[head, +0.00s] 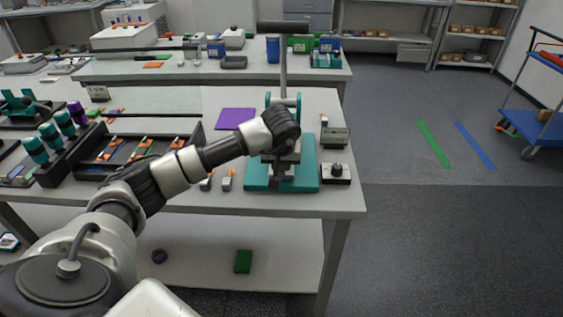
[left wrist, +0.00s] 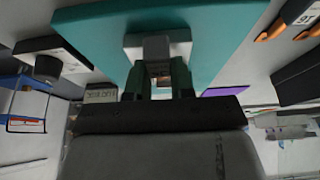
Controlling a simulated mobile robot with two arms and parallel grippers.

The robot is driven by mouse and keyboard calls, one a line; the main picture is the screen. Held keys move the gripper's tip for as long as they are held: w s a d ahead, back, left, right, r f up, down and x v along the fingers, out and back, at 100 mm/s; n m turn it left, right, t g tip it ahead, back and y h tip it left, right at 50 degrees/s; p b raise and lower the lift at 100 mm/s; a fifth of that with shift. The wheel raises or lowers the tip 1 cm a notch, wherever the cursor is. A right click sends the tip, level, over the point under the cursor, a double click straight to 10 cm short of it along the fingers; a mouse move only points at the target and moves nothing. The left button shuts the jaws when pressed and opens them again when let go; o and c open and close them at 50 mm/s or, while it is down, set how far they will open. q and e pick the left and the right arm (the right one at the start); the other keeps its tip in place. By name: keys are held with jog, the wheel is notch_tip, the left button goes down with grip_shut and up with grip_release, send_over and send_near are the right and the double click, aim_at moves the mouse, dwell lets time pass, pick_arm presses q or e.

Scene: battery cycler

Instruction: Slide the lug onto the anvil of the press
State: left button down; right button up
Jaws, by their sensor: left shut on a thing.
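The press with its teal base (head: 256,178) stands near the right end of the front table. Its base also fills the top of the left wrist view (left wrist: 95,28). A pale anvil block (left wrist: 181,44) with a grey piece (left wrist: 157,46) over it sits on that base. My left gripper (head: 288,152) is at the press, its wrist hiding much of the press middle. In the left wrist view its two dark fingers (left wrist: 159,78) point at the anvil block. My right gripper is not seen.
A box with a black knob (head: 337,173) and a small display box (head: 335,137) stand right of the press. A purple mat (head: 235,118) lies behind-left. Two small grey-and-orange pieces (head: 227,180) lie left of the base. A black tray (head: 112,170) stands farther left.

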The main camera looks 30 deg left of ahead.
pick_arm(q)
jog(key=shift+c, duration=2.1)
grip_release()
jog(key=shift+r, duration=0.15)
jog(key=shift+r+p, duration=1.65)
jog(key=shift+r, duration=0.75)
jog(key=shift+f, duration=0.1)
